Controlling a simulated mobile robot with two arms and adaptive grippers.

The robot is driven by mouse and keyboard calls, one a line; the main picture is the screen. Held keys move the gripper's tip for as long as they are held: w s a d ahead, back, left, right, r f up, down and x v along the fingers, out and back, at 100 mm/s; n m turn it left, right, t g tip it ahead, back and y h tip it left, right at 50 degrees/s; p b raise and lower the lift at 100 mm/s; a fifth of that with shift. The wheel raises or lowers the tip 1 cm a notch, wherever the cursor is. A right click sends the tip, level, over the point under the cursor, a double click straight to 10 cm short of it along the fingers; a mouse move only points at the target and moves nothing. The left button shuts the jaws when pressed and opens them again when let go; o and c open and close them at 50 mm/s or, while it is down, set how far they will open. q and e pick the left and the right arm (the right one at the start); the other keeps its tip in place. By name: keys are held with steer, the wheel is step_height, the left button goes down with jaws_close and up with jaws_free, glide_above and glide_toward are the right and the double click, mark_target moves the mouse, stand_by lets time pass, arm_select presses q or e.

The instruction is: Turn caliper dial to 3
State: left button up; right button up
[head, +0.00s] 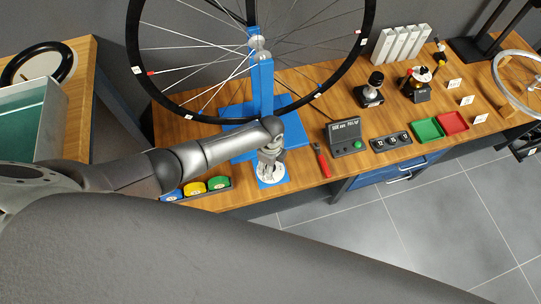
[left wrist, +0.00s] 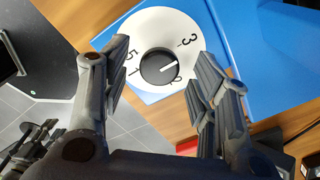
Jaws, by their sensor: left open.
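The caliper dial is a white disc (left wrist: 160,24) with dark numerals and a dark round knob (left wrist: 156,68) at its centre. The 3 is at the disc's upper right in the left wrist view. The knob's white pointer line points right, between the 3 and a partly covered numeral at the lower right. In the head view the dial (head: 267,176) lies on a blue plate at the bench's front edge. My left gripper (head: 269,156) is above it, pointing down. Its open fingers (left wrist: 163,52) stand either side of the knob, apparently apart from it. My right gripper is not seen.
A spoked wheel (head: 133,62) on a blue stand (head: 262,88) rises behind the dial. Coloured cups (head: 194,188) are left of the dial. A red-handled tool (head: 322,160) and a grey display box (head: 345,134) are to its right.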

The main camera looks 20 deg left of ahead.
arm_select(q)
step_height(320, 180, up, 11)
steer(key=shift+r, duration=0.2)
stand_by(0.3)
stand_by(0.5)
